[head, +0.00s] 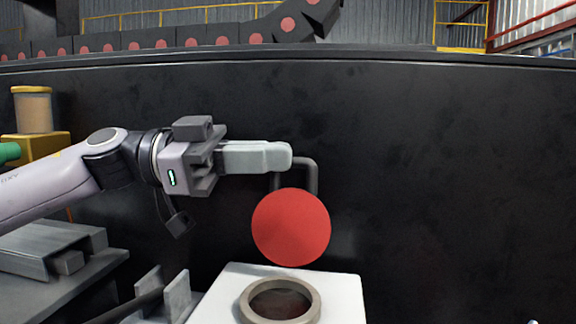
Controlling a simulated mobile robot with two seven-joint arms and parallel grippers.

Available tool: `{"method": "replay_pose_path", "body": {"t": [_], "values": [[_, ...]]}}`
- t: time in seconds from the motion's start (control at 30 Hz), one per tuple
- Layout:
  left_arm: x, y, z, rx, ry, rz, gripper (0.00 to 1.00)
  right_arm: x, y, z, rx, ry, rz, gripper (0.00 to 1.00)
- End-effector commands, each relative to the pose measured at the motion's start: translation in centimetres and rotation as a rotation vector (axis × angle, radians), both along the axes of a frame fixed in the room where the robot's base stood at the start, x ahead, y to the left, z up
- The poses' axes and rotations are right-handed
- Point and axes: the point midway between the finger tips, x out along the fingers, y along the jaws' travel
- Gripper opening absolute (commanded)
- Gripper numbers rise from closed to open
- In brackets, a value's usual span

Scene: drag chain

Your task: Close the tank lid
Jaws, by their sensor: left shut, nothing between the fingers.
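The tank lid is a round red disc (291,228), standing raised with its flat face toward me. A dark grey bent handle (312,172) shows above it. Below it is the white tank top (345,290) with a round, grey-rimmed opening (280,302), which is uncovered and dark inside. My left gripper (283,156) comes in from the left. Its fingers are shut and empty, just above the disc and in front of part of the handle. I cannot tell whether they touch the handle.
A large black wall (430,170) stands behind the tank. At left are a yellow block (38,147) with a tan cylinder (33,112) on it, and grey metal parts (50,250) on a ledge. The space right of the lid is clear.

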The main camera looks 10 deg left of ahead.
Motion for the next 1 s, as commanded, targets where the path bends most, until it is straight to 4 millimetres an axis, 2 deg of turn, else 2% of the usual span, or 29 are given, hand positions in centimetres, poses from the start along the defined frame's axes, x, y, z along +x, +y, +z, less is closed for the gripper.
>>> {"method": "replay_pose_path", "body": {"t": [0.03, 0.17, 1.0], "values": [[-1.67, -3.24, -1.11, 0.031, 0.007, -0.083, 0.00, 0.05, 0.26, 0.13, 0.008, -0.002, -0.002, 0.43], [-1.63, -3.15, -0.92, 0.028, 0.005, -0.082, 0.00, 0.21, -0.33, -0.05, -0.005, -0.002, -0.004, 0.43], [-1.54, -2.84, -0.63, 0.023, 0.002, -0.077, 0.00, -0.36, -0.10, -0.26, -0.004, 0.009, 0.003, 0.43]]}}
